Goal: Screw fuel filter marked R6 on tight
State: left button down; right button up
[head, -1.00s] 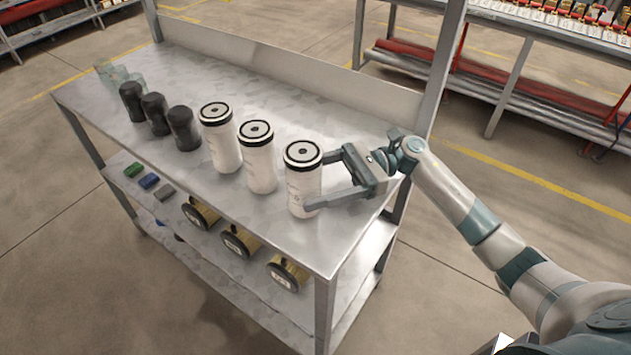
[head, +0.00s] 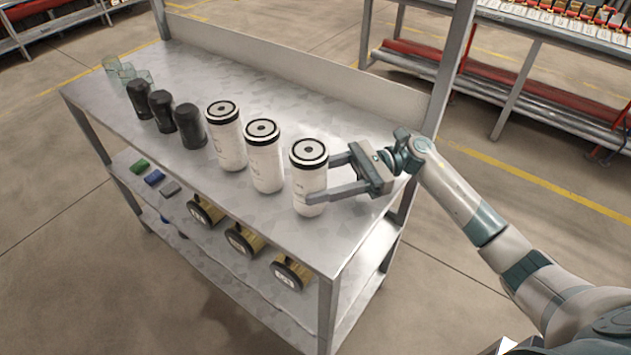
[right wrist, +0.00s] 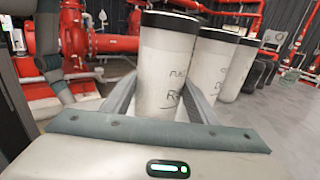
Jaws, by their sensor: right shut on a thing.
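Three white fuel filters with black-rimmed tops stand upright in a row on the metal bench (head: 345,110). My right gripper (head: 320,179) is shut on the nearest filter (head: 307,184), at the row's right end, with one finger on each side of its body. In the right wrist view this filter (right wrist: 165,70) stands between the fingers, and its partly hidden label shows a letter R. The middle filter (head: 266,165) and the far filter (head: 227,145) stand apart to its left. My left gripper is not in view.
Three black filters (head: 190,127) and some clear glass bowls (head: 127,73) stand at the bench's left end. The lower shelf holds brass-coloured parts (head: 292,273) and small coloured blocks (head: 155,177). Red pump piping (right wrist: 100,40) shows in the wrist view.

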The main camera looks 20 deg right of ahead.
aim_at(316, 170)
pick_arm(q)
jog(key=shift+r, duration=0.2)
pick_arm(e)
jog(key=shift+r, duration=1.9)
jog(key=shift+s, duration=0.1)
